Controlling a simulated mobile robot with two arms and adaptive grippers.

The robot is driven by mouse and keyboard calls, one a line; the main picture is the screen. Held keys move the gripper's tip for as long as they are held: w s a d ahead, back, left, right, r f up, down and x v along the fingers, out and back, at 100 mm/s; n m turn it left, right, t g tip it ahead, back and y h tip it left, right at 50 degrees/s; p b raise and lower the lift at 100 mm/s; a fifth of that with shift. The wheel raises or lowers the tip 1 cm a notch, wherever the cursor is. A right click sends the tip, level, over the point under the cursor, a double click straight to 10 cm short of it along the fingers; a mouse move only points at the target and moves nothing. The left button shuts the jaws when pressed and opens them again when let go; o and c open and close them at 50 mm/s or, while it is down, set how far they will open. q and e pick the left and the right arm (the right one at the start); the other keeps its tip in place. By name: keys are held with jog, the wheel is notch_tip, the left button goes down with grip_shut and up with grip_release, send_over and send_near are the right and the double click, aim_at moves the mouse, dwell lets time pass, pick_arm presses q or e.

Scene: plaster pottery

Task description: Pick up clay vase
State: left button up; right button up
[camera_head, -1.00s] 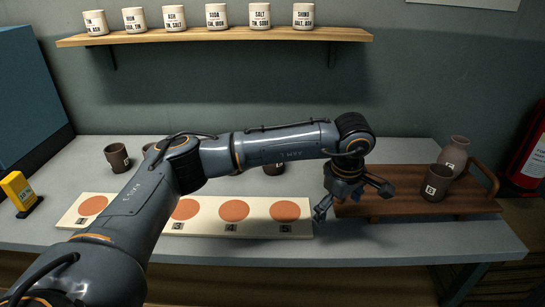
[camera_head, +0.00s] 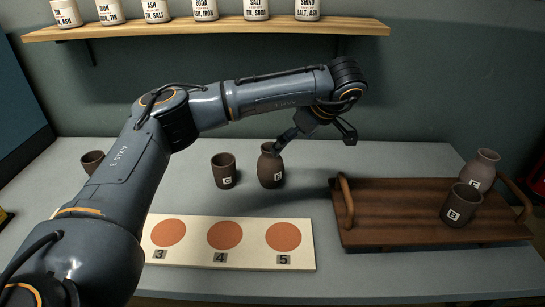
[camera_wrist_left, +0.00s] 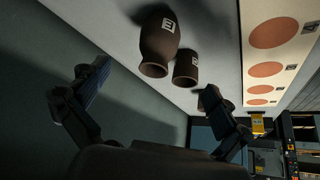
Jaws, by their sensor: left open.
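A brown clay vase (camera_head: 270,165) with a narrow neck and a label stands upright on the table, left of the tray. It also shows in the left wrist view (camera_wrist_left: 159,45). A second, paler clay vase (camera_head: 483,170) stands at the back right of the wooden tray. My left gripper (camera_head: 315,142) is open and empty, above and to the right of the first vase. One finger appears close to that vase's neck; I cannot tell if they touch. In the left wrist view the spread fingers (camera_wrist_left: 155,82) have the vase mouth beyond the gap between them. My right gripper is not seen.
A dark cup (camera_head: 223,171) stands just left of the first vase; another cup (camera_head: 92,162) is farther left. A cup (camera_head: 461,206) stands on the tray (camera_head: 385,215). A board with clay discs (camera_head: 200,257) lies in front. A shelf of jars (camera_head: 210,29) hangs above.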

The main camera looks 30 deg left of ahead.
aim_at(271, 161)
pick_arm(q)
jog(key=x, duration=0.8)
jog(key=shift+w+a+r+p, duration=0.15)
jog(key=shift+a+p, duration=0.15)
jog(key=shift+a, duration=0.1)
jog(key=shift+w+a+f, duration=0.1)
jog(key=shift+a+f, duration=0.2)
jog(key=shift+f, duration=0.15)
jog(key=p+x, duration=0.1)
jog(key=x, duration=0.2)
jog(key=shift+a+f, duration=0.5)
jog(key=shift+f, duration=0.15)
jog(key=c, duration=1.4)
jog(key=shift+c, duration=0.8)
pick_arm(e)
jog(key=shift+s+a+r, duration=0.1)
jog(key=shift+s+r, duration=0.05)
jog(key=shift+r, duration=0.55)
